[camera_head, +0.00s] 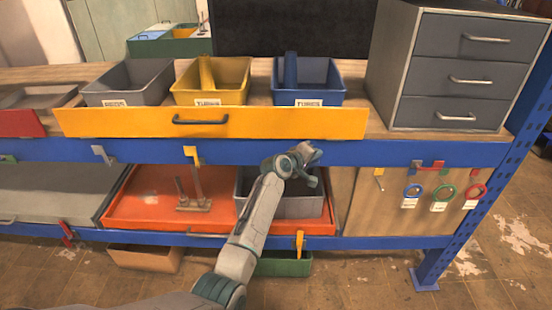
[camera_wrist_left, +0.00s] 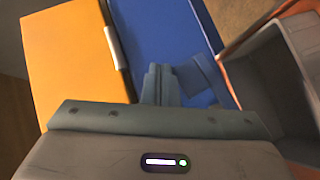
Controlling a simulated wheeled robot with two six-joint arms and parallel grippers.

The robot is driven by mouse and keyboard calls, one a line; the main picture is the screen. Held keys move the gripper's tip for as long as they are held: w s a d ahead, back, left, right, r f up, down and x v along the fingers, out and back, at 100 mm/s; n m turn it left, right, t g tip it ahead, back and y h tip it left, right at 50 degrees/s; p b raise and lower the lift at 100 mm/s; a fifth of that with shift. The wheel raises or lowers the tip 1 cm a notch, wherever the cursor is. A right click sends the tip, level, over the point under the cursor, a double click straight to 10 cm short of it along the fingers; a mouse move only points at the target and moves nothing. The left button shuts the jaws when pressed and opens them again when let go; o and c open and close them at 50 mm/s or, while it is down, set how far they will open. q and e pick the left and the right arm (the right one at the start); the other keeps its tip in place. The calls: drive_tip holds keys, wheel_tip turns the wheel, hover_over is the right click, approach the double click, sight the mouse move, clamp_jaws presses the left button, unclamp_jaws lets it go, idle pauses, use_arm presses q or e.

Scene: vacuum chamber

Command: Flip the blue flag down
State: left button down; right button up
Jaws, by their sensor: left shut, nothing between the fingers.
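The blue flag (camera_wrist_left: 208,76) shows in the left wrist view as a small angled blue piece against the blue shelf beam (camera_wrist_left: 160,35). Its exact pose is hard to tell, blue on blue. In the head view I cannot make it out; my left wrist and gripper cover that part of the beam. My left gripper (camera_head: 312,152) is at the beam, below the blue bin. In the left wrist view its fingers (camera_wrist_left: 160,82) are shut and empty, just left of the blue flag; I cannot tell whether they touch it. My right gripper is not in view.
A grey flag (camera_head: 103,154), a yellow flag (camera_head: 192,155) and a red flag (camera_head: 430,165) sit along the same beam. The yellow drawer front (camera_head: 130,123) juts out above it. A grey bin (camera_head: 295,207) on an orange tray (camera_head: 140,210) stands below.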

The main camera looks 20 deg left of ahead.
use_arm(q)
drive_tip(key=shift+d+f, duration=0.4)
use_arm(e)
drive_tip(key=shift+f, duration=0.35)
use_arm(q)
drive_tip(key=shift+w+d, duration=0.1)
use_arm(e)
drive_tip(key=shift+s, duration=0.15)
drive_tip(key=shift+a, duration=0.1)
